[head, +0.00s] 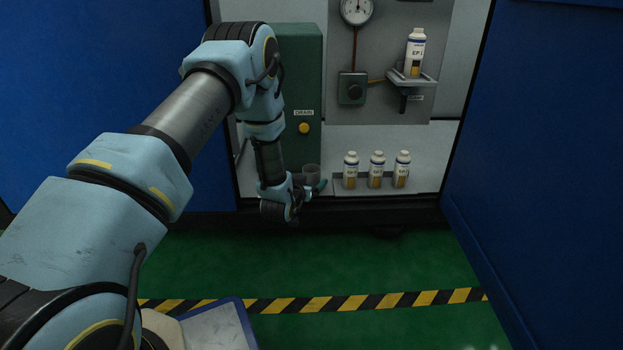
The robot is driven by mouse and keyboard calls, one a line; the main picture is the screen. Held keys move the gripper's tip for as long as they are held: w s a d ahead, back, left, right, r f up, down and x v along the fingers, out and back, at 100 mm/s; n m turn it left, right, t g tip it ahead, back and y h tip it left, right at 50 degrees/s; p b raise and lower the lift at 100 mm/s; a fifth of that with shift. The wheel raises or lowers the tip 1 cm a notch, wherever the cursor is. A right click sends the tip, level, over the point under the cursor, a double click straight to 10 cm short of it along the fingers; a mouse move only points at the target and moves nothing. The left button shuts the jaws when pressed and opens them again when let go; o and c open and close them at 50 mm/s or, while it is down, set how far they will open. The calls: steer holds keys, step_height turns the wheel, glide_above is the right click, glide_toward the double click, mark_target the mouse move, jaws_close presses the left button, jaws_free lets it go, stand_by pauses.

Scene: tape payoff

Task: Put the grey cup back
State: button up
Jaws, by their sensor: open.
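The grey cup (312,172) stands low in the recess, just left of the row of bottles and below the green drain housing. It appears upright, and its lower part is partly hidden by my gripper. My gripper (314,187) is at the cup's near side, low by the front edge of the recess. It is open. I cannot tell from this view whether its fingers stand around the cup or only in front of it.
Several white bottles are here: a row (377,170) on the low ledge, close right of my gripper, and one (415,53) on a small bracket shelf (412,78). The green housing (303,80) has a yellow button (304,128). Blue walls (545,150) flank the recess.

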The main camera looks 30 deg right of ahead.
steer(key=p+v, duration=0.4)
steer(key=v, duration=0.6)
steer(key=shift+r, duration=0.1)
steer(key=shift+a, duration=0.15)
